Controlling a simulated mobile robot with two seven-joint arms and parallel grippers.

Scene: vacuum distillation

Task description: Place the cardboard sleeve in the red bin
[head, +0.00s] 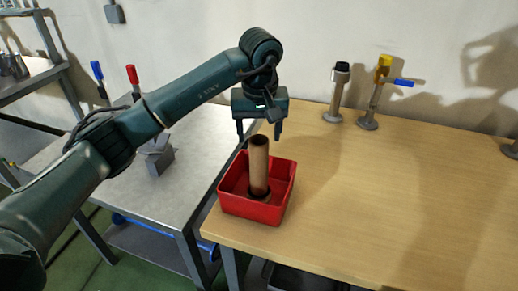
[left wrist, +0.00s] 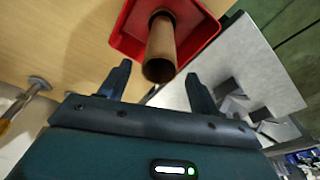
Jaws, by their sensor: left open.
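The cardboard sleeve (head: 259,167) is a brown tube standing upright inside the red bin (head: 228,204), with a dark ring around its foot. The bin sits at the left corner of the wooden table. In the left wrist view the sleeve (left wrist: 161,45) points its open end toward the camera, with the bin (left wrist: 199,46) behind it. My left gripper (head: 260,138) is open and empty, just above and behind the sleeve's top in the head view. Its fingers (left wrist: 159,85) look clear of the sleeve. My right gripper is not in view.
A grey metal table (head: 200,130) stands to the left, with a grey block (head: 160,161) on it. Two valve fittings, one dark-topped (head: 337,92) and one yellow-topped (head: 376,93), stand at the back of the wooden table (head: 400,190). Its middle is clear.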

